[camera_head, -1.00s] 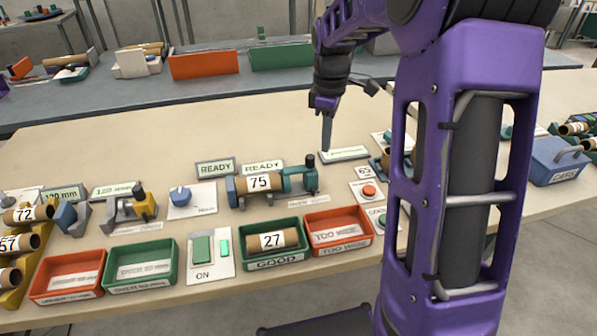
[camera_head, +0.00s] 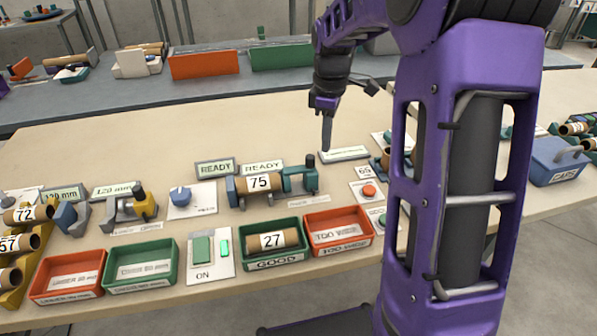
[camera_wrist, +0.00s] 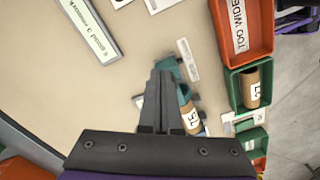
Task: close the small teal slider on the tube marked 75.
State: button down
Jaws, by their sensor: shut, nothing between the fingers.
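The tube marked 75 (camera_head: 259,184) lies level on a blue-and-teal holder on the table; its end also shows in the wrist view (camera_wrist: 191,119), partly hidden by my fingers. The teal slider (camera_head: 297,180), with a dark upright knob, stands at the tube's right end. I cannot tell whether it touches the tube. In the wrist view the teal slider (camera_wrist: 184,92) is partly behind my fingers. My gripper (camera_head: 327,147) points down, shut and empty, above the table behind and right of the slider. It also shows shut in the wrist view (camera_wrist: 161,73).
A green tray (camera_head: 301,256) with a tube marked 27 and a red tray (camera_head: 366,247) stand in front. READY signs (camera_head: 215,167) stand behind. The table behind them is clear.

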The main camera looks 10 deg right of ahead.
aim_at(313, 156)
jog(key=shift+f, duration=0.1)
jog(key=shift+f+b, duration=0.4)
jog(key=shift+f, duration=1.8)
jog(key=shift+a, duration=1.55)
jog(key=shift+d+p, duration=0.25)
jog(key=shift+p, duration=0.05)
jog(key=shift+d, duration=0.45)
notch_tip(313, 156, up, 7)
jog(key=p, duration=0.6)
dwell(0.6)
